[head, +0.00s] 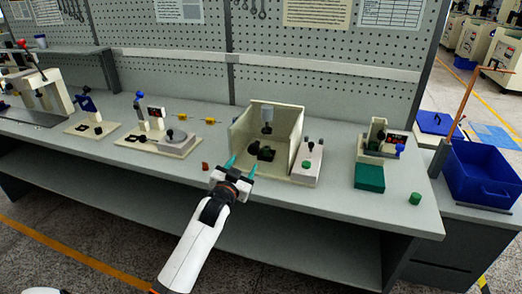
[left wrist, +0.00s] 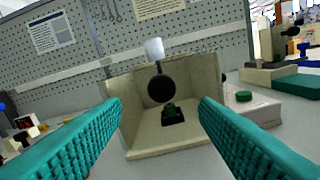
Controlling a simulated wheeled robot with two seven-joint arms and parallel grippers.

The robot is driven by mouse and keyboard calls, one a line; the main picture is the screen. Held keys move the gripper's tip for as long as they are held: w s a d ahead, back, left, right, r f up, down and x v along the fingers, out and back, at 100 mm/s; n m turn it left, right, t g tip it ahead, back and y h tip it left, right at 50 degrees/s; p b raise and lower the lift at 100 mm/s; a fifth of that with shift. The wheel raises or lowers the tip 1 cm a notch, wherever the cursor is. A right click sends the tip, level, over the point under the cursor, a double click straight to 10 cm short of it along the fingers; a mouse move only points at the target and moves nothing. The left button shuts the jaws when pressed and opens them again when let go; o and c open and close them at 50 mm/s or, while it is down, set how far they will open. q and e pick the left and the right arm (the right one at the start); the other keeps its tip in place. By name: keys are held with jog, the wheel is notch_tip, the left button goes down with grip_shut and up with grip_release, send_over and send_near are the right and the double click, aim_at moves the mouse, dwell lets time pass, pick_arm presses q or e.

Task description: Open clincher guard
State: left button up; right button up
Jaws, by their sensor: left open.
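The clincher's cream guard (head: 291,137) stands near the middle of the bench as box-like walls around a dark green and black fixture (head: 266,153). A white cylinder (head: 267,113) sits above the fixture. My left gripper (head: 242,166) is open and empty, its teal fingers at the front left of the guard, pointing toward it. I cannot tell whether a clear front panel is there. My right gripper is out of view.
A control box (head: 308,162) with a green button adjoins the guard's right side. A green block (head: 369,177) and green cylinder (head: 415,198) are farther right. A small red piece (head: 205,166) lies left of my gripper. Other stations (head: 170,142) stand left; a blue bin (head: 485,178) is at right.

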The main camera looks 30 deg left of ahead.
aim_at(252, 151)
pick_arm(q)
jog(key=x, duration=1)
jog(key=shift+w+d+p, duration=0.1)
jog(key=shift+d+p, duration=0.05)
jog(key=shift+p, duration=0.15)
grip_shut()
